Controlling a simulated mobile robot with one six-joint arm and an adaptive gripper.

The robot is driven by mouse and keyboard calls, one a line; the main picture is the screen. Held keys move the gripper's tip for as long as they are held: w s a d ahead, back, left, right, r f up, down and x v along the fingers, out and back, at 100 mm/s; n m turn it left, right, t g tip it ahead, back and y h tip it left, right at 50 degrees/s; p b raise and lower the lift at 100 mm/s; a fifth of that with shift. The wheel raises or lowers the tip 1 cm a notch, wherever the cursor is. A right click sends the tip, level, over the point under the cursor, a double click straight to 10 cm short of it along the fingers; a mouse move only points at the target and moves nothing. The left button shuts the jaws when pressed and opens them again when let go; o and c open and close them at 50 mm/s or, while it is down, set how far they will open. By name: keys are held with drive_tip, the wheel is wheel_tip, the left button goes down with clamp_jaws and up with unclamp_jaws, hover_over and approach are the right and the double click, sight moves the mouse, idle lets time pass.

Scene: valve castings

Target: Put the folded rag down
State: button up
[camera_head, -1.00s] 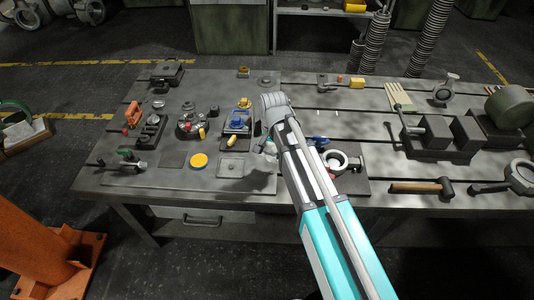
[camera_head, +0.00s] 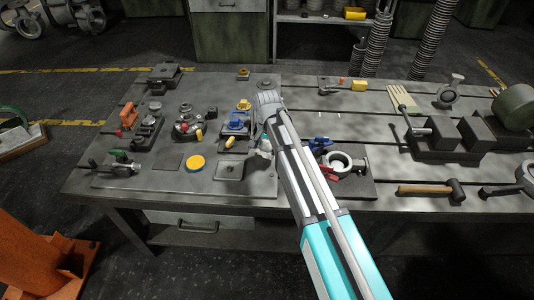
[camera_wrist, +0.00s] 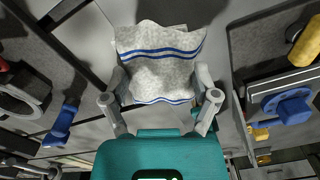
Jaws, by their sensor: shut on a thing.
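The folded rag (camera_wrist: 160,65) is light grey with blue stripes near two of its edges. In the wrist view it lies between the two fingers of my gripper (camera_wrist: 160,88), which is shut on it. The rag reaches past the fingertips at the top of that view. In the head view my arm hides most of the gripper, and I cannot make out the rag clearly. The gripper is over the middle of the workbench (camera_head: 300,85). I cannot tell whether the rag touches the surface below.
Left of my arm are a yellow disc (camera_head: 195,162), a small flat plate (camera_head: 229,171) and several valve parts. Right of it are a ring-shaped casting (camera_head: 337,161), a mallet (camera_head: 430,189) and a vise (camera_head: 432,135). Bare bench shows behind my wrist, between scattered small parts.

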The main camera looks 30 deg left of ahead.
sight(267, 152)
drive_tip(key=shift+f, duration=0.1)
drive_tip(key=shift+w+a+f+b, duration=0.3)
drive_tip(key=shift+f+b, duration=0.2)
drive_tip(key=shift+b, duration=0.15)
drive_tip(key=shift+f+b, duration=1.4)
drive_tip(key=shift+f, duration=0.05)
drive_tip(key=shift+f, duration=0.1)
drive_tip(key=o, duration=0.9)
drive_tip(key=shift+c, duration=0.2)
drive_tip(key=shift+r, duration=0.2)
wheel_tip(267, 152, up, 12)
drive_tip(key=p, duration=1.2)
